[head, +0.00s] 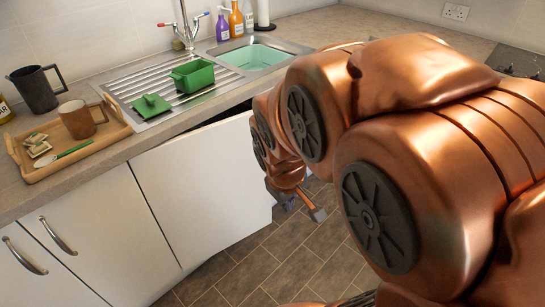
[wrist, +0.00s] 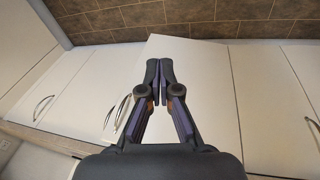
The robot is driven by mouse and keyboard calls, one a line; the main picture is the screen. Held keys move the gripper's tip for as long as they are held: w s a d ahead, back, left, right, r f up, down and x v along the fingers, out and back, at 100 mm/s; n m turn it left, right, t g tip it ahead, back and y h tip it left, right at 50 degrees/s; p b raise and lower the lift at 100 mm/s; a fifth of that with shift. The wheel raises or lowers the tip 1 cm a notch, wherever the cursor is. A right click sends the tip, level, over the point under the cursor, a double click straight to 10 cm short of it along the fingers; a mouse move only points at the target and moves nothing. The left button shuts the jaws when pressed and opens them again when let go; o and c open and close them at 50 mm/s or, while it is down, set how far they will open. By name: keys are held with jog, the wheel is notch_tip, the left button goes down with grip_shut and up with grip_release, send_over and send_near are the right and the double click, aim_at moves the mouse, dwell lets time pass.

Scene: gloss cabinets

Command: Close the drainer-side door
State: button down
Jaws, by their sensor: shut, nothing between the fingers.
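The drainer-side door (head: 205,185) is a plain white panel below the ribbed steel drainer (head: 165,88). It stands ajar, with a dark wedge-shaped gap between its top edge and the worktop. My gripper (head: 310,208) is low over the floor, just right of the door's right edge and partly hidden by my copper arm. In the wrist view my gripper (wrist: 160,65) has both dark fingers together and empty. A white panel (wrist: 205,95), seemingly this door, lies behind the fingers. I cannot tell whether they touch it.
White cabinet doors (head: 90,235) with bar handles are at the lower left. Brown floor tiles (head: 270,260) are clear in front.

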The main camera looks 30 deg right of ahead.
jog(key=w+d+f+n+t+h+b, duration=0.2)
jog(key=w+d+f+n+t+b, duration=0.25)
jog(key=w+d, duration=0.45)
jog(key=w+d+f+n+t+h+b, duration=0.1)
jog(key=w+d+f+n+t+b, duration=0.3)
jog(key=w+d, duration=0.5)
jog(key=w+d+f+n+t+y+b, duration=0.1)
jog(key=w+f+n+t+y+b, duration=0.1)
jog(key=f+n+t+y+b, duration=0.25)
jog(key=w+d+f+n+t+y+b, duration=0.1)
jog(key=w+f+n+t+b, duration=0.2)
jog(key=f+b, duration=0.4)
jog(key=w+a+n, duration=0.1)
jog(key=w, duration=1.2)
jog(key=shift+f+b, duration=0.35)
jog(key=shift+f, duration=0.1)
jog(key=shift+w+y, duration=0.1)
jog(key=shift+y, duration=0.15)
